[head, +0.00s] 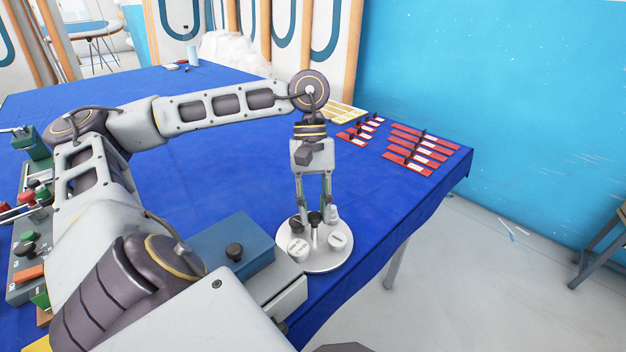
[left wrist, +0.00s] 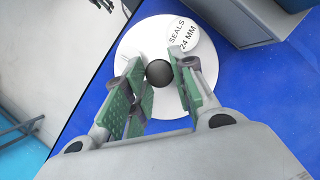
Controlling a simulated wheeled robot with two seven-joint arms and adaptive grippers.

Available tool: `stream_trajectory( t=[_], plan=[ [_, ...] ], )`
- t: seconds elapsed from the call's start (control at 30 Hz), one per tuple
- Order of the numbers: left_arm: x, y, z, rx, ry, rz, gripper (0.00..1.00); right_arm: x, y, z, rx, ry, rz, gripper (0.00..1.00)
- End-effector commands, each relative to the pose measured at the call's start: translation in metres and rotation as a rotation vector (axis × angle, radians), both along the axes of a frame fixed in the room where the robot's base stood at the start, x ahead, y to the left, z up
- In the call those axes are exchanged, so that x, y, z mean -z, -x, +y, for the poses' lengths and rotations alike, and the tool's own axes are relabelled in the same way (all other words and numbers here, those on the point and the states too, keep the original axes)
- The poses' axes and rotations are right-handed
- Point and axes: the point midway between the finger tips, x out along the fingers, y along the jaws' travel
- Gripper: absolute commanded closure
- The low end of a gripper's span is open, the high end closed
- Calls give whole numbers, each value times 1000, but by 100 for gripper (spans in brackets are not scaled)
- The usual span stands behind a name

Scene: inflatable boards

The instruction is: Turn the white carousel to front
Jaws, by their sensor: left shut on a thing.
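The white carousel (head: 322,264) is a round disc at the near right edge of the blue table, with a central post topped by a black knob (head: 315,217). Several small white containers stand on the disc; one lid (left wrist: 184,38) reads "SEALS 24 MM" in the left wrist view. My left gripper (head: 315,208) points down over the carousel's middle. Its green-padded fingers (left wrist: 160,72) are shut on the black knob, one on each side. The knob also shows in the left wrist view (left wrist: 159,74). My right gripper is not in view.
A blue box with a black knob (head: 232,250) stands left of the carousel. Red labelled strips (head: 418,148) and a yellowish tray (head: 345,112) lie at the far right of the table. Coloured devices (head: 28,250) crowd the left edge. The table's right edge is close to the carousel.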

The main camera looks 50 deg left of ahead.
Motion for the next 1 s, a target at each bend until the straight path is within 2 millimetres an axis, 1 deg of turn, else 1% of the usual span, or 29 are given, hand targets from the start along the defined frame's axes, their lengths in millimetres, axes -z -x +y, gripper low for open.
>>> stream_trajectory(
  t=[0.03, 0.43, 0.6, 0.97, 1.0],
  plan=[
    [-2, -1, -2, 18, 6, -3, 100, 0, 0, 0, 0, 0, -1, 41],
    [-2, 0, -1, 131, 4, -4, 100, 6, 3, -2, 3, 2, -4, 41],
    [-2, 0, 0, 146, 3, -4, 100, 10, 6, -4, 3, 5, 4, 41],
    [-2, 0, 0, 149, 2, -3, 100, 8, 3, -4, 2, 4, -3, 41],
    [-2, 0, 0, 149, 2, -3, 73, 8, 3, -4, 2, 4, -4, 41]
  ],
)
